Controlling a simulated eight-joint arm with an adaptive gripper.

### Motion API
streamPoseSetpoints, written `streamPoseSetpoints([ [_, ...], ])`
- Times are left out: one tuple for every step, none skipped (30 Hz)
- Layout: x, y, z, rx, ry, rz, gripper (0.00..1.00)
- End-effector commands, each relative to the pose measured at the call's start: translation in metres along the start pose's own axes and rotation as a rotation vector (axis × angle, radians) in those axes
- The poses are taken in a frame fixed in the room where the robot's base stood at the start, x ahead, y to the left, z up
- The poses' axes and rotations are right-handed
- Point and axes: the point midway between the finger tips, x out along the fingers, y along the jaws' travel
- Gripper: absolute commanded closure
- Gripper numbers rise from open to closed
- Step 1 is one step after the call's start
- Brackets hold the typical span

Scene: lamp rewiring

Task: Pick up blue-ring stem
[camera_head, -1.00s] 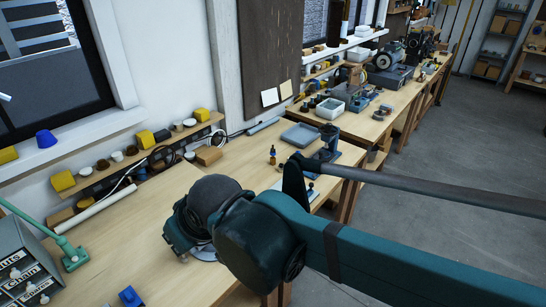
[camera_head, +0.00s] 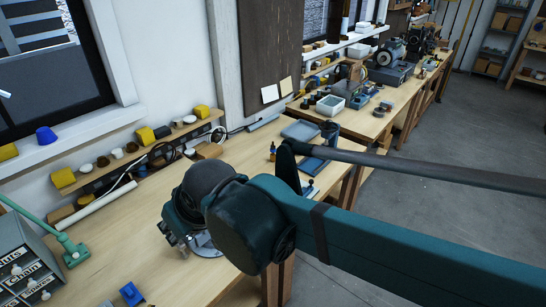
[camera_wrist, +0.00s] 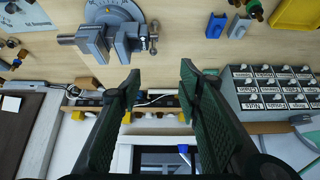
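My gripper (camera_wrist: 160,84) is open and empty in the wrist view, its two dark green fingers apart above the bench's back edge. In the head view my arm hides it. I cannot make out a blue ring on any stem for sure. A small amber-and-blue upright piece (camera_head: 272,152) stands on the bench in the head view, beyond my arm. In the wrist view, brass-and-dark pieces (camera_wrist: 254,9) lie at the top right, cut by the frame edge. Small brass pieces (camera_wrist: 20,58) also lie at the top left. All are well apart from the fingers.
A grey vise (camera_wrist: 112,38) stands on the bench in the wrist view. A wall shelf (camera_head: 120,165) lines the back. A grey tray (camera_head: 300,131) sits farther along.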

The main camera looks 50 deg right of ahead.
Motion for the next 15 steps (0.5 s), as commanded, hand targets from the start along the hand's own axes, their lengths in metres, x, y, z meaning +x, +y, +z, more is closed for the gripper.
streamPoseSetpoints([
  [0.001,0.004,-0.008,0.010,-0.002,0.007,0.65],
  [0.001,0.007,-0.012,0.016,-0.004,0.011,0.65],
  [0.002,0.011,-0.018,0.025,-0.006,0.016,0.65],
  [0.003,0.014,-0.023,0.031,-0.008,0.020,0.65],
  [0.004,0.017,-0.028,0.039,-0.010,0.024,0.65],
  [0.005,0.021,-0.034,0.049,-0.013,0.031,0.65],
  [0.007,0.025,-0.039,0.057,-0.015,0.035,0.65],
  [0.008,0.029,-0.044,0.065,-0.017,0.040,0.65],
  [0.010,0.033,-0.050,0.075,-0.020,0.046,0.65],
  [0.011,0.037,-0.055,0.083,-0.023,0.050,0.65],
  [0.013,0.041,-0.060,0.091,-0.025,0.055,0.65],
  [0.015,0.046,-0.066,0.100,-0.028,0.061,0.65],
  [0.016,0.050,-0.071,0.107,-0.030,0.066,0.65],
  [0.018,0.054,-0.076,0.115,-0.032,0.070,0.65],
  [0.020,0.059,-0.082,0.125,-0.034,0.077,0.65],
])
